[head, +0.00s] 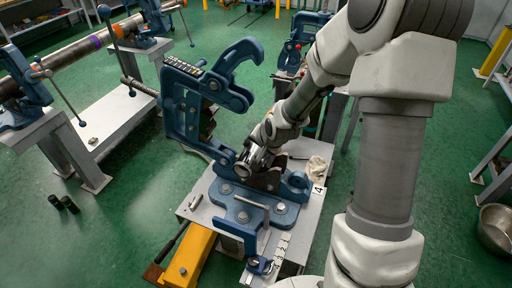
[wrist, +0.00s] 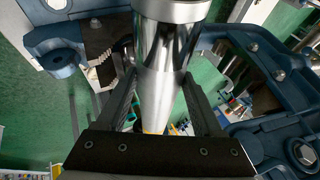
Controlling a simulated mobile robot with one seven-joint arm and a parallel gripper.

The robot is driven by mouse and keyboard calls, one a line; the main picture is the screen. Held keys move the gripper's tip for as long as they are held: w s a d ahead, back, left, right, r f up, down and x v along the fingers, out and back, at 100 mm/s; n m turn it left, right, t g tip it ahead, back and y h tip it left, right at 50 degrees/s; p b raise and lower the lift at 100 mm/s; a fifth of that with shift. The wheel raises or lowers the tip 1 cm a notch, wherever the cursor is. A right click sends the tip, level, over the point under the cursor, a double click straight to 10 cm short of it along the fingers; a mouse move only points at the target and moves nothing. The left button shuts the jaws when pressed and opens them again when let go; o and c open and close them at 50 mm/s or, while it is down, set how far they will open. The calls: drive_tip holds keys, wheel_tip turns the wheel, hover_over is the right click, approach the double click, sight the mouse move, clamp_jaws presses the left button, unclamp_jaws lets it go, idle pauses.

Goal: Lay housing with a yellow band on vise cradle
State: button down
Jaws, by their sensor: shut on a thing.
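My gripper (wrist: 160,82) is shut on a shiny metal housing (wrist: 166,60), with one finger on each side of it. A thin trace of yellow shows low on the housing between the fingers; most of any band is hidden. In the head view, my gripper (head: 260,148) holds the housing (head: 246,169) at the blue vise (head: 237,207) on the stand marked 4. The housing is over or beside the dark vise cradle (head: 268,180); I cannot tell whether they touch. The vise's hooked upper frame (head: 180,110) stands swung open to the left.
Another vise with a long pipe (head: 75,55) stands at the left. A metal bowl (head: 496,228) is at the right.

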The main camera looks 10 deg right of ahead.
wheel_tip(320, 180, down, 8)
drive_tip(key=b, duration=0.7)
drive_tip(key=shift+r, duration=0.15)
drive_tip(key=shift+f+b, duration=0.5)
drive_tip(key=shift+f, duration=0.05)
idle(1.0)
drive_tip(key=shift+c, duration=1.4)
unclamp_jaws()
drive_tip(key=shift+o, duration=1.4)
drive_tip(key=p+v, duration=0.9)
drive_tip(key=v, duration=0.8)
drive_tip(key=shift+s+p, duration=0.25)
drive_tip(key=shift+p, duration=0.1)
drive_tip(key=shift+r, duration=0.1)
